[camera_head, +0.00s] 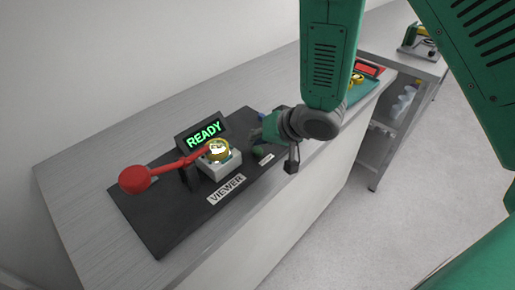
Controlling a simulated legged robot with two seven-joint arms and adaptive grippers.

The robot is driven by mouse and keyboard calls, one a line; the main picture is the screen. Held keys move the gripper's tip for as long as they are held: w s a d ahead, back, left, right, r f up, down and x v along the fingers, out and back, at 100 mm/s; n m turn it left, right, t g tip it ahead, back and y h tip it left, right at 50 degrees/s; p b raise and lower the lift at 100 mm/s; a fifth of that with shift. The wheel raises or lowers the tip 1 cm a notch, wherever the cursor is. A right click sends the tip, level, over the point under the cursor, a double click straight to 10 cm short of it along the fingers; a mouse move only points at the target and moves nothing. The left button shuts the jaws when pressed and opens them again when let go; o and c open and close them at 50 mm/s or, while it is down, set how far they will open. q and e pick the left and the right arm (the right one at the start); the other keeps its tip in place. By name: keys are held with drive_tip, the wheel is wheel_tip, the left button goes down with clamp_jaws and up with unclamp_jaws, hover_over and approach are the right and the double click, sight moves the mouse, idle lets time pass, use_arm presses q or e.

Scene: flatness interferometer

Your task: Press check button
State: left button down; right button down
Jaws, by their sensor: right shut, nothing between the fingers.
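The black viewer base (156,228), labelled "VIEWER", lies on the bench. Its small screen (204,135) shows "READY" in green. In front of the screen a round gold-rimmed part (218,150) sits on a pale block (222,166). A red lever with a round red knob (135,179) reaches left from that block. My right gripper (264,148) is shut and empty, low over the right end of the base, by a small white label (266,160). The check button cannot be made out; the gripper covers that area. Contact cannot be told. My left gripper is out of view.
The grey bench top (88,212) is clear left of and behind the base. Behind my right arm lie a teal tray (365,88) and a red item (369,68). A metal side table (405,66) with a lower shelf stands at the right; open floor lies in front.

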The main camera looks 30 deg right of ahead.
drive_tip(key=shift+a, duration=0.15)
drive_tip(key=shift+d, duration=0.5)
drive_tip(key=shift+d+f, duration=0.15)
drive_tip(key=shift+d, duration=0.35)
drive_tip(key=shift+a, duration=1.05)
drive_tip(key=shift+d+f, duration=0.2)
drive_tip(key=shift+f, duration=0.1)
drive_tip(key=shift+d, duration=0.55)
drive_tip(key=shift+a+f, duration=0.1)
drive_tip(key=shift+a, duration=0.3)
drive_tip(key=shift+a+f, duration=0.1)
drive_tip(key=shift+a, duration=0.2)
drive_tip(key=shift+d+f, duration=0.25)
drive_tip(key=shift+d, duration=0.3)
drive_tip(key=shift+s+a+r, duration=0.1)
drive_tip(key=shift+a+r, duration=0.05)
drive_tip(key=shift+a, duration=0.15)
drive_tip(key=shift+a+r+p, duration=0.15)
drive_tip(key=shift+r+p, duration=0.25)
drive_tip(key=shift+r, duration=0.05)
drive_tip(key=shift+r+p, duration=0.3)
drive_tip(key=shift+p, duration=0.1)
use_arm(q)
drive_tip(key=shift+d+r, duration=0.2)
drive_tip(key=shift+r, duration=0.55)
use_arm(e)
drive_tip(key=shift+d, duration=0.2)
